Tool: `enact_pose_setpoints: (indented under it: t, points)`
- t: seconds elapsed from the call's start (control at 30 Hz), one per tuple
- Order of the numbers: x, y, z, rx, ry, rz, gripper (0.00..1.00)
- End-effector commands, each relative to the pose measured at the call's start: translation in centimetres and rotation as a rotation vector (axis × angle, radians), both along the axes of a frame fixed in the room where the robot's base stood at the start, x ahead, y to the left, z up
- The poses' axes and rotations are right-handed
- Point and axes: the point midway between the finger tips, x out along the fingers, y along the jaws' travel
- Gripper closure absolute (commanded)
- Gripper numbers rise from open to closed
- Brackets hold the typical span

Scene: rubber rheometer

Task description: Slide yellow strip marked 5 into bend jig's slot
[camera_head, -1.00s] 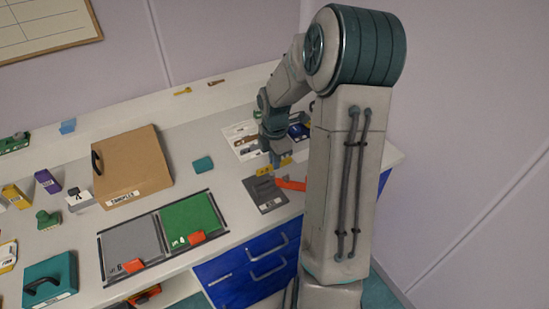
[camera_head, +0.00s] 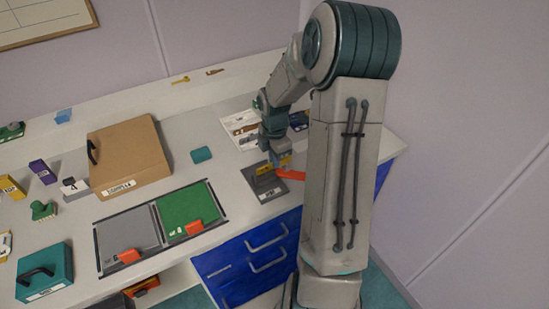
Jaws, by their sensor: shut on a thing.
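The bend jig (camera_head: 266,194) is a dark grey plate with a raised block near the front edge of the bench. An orange lever (camera_head: 293,175) sticks out at its right. My gripper (camera_head: 279,163) points down over the jig's back edge. It is shut on the yellow strip (camera_head: 264,169), whose ends show on both sides of the fingers. The strip lies low, just above or at the jig's block. I cannot tell whether it is in the slot, and its number is too small to read.
A printed sheet (camera_head: 236,124) with strips lies behind my gripper. Left of the jig is a two-part tray with a green half (camera_head: 184,206) and a grey half. Blue drawers (camera_head: 235,283) are below.

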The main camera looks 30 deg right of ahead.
Motion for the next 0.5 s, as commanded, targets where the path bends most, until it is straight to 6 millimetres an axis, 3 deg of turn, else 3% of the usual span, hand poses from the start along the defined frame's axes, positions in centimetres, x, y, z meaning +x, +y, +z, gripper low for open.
enact_pose_setpoints:
  t: [0.07,0.17,0.2,0.5]
  points:
    - [-0.01,0.01,-0.2,0.0,0.0,0.0,1.0]
    - [0.0,0.01,-0.15,0.0,0.0,0.0,0.71]
    - [0.01,0.01,-0.15,0.0,0.0,0.0,0.68]
    - [0.0,0.01,-0.16,0.0,0.0,0.0,0.68]
